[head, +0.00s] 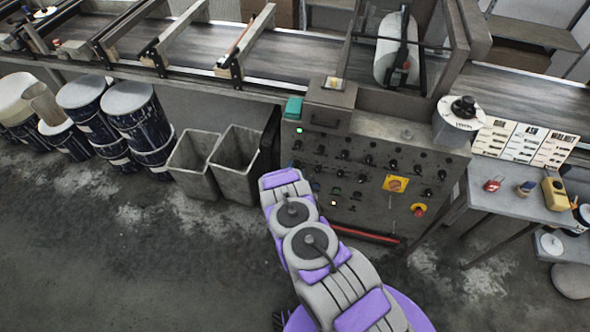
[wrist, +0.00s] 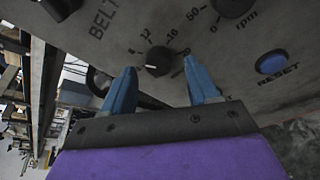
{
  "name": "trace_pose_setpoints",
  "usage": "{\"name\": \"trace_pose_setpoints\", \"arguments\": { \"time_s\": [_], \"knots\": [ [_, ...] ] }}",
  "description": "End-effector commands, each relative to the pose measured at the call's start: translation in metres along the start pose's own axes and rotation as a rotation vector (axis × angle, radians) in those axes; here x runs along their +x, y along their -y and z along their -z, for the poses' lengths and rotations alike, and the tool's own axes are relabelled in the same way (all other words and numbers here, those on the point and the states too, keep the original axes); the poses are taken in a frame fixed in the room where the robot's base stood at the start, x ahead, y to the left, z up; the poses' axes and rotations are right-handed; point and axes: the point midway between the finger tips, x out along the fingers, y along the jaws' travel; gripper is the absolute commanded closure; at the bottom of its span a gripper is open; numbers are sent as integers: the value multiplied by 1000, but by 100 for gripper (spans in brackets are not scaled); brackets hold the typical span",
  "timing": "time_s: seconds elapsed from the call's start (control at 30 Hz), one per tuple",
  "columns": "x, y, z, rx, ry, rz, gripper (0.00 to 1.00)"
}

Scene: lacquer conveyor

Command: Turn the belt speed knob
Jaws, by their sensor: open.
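In the wrist view the belt speed knob (wrist: 159,60) is a small black dial with a white pointer mark, ringed by printed numbers, on a grey panel with the word BELT. My gripper (wrist: 160,82) is open, its two blue fingers on either side of the knob in the picture. The fingertips appear just short of the knob; I cannot tell whether they touch it. In the head view the grey control panel (head: 375,215) carries several black knobs; my purple and grey arm reaches toward its left side. My gripper is not distinguishable there.
A blue RESET button (wrist: 271,62) and another black knob (wrist: 233,5) sit close by on the panel. A red emergency button (head: 418,209) is low on the panel. Grey bins (head: 236,162) stand left of it, and a side table (head: 510,190) stands right.

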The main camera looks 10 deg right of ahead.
Motion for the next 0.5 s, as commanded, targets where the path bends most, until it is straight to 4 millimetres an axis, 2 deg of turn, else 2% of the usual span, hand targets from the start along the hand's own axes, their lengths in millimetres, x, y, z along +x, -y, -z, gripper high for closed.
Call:
{"name": "trace_pose_setpoints", "arguments": {
  "time_s": [0.5],
  "knots": [
    [-85, -2, 1, -3, -5, 1, 41]
  ]
}}
